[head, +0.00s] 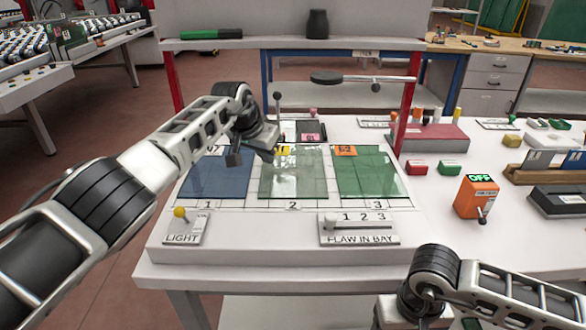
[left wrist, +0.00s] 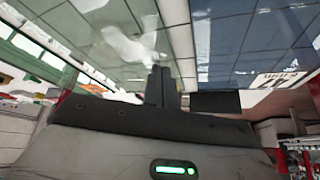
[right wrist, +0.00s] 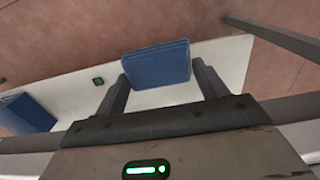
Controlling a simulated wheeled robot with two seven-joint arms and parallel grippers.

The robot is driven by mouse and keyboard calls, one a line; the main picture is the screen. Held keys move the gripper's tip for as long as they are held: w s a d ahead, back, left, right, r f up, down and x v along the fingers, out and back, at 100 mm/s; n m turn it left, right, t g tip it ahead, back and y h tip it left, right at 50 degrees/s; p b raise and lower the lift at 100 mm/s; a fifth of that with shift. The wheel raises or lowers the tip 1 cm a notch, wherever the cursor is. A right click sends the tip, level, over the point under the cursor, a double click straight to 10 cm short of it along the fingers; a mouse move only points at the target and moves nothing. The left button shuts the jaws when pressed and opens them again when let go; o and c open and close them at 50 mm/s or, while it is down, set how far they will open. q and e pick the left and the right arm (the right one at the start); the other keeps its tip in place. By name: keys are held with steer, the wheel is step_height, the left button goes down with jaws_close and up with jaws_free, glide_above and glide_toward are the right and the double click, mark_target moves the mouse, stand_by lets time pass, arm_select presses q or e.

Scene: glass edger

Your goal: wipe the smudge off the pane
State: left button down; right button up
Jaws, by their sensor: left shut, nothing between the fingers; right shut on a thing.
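Three panes lie on the bench: blue in bay 1 (head: 215,180), grey-green in bay 2 (head: 292,185) and green in bay 3 (head: 370,178). Pale whitish patches show on the bay 2 pane; in the left wrist view a white smudge (left wrist: 132,46) shows on the grey-green glass. I cannot tell all of the smudge from glare. My left gripper (left wrist: 161,84) is shut and empty, above the area of the blue and grey-green panes. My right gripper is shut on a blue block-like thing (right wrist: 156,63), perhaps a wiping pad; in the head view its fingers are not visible.
A LIGHT switch (head: 182,222) and a FLAW IN BAY selector (head: 358,229) sit at the bench front. A red post (head: 408,105) and a raised shelf (head: 350,43) stand behind. An orange OFF switch box (head: 476,197) and red and green blocks are at the right.

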arm_select(q)
steer(key=shift+f, duration=0.5)
arm_select(e)
steer(key=shift+f, duration=0.2)
stand_by(0.5)
arm_select(q)
steer(key=shift+r+p, duration=2.55)
steer(key=shift+r, duration=0.45)
arm_select(e)
steer(key=shift+r, duration=2.8)
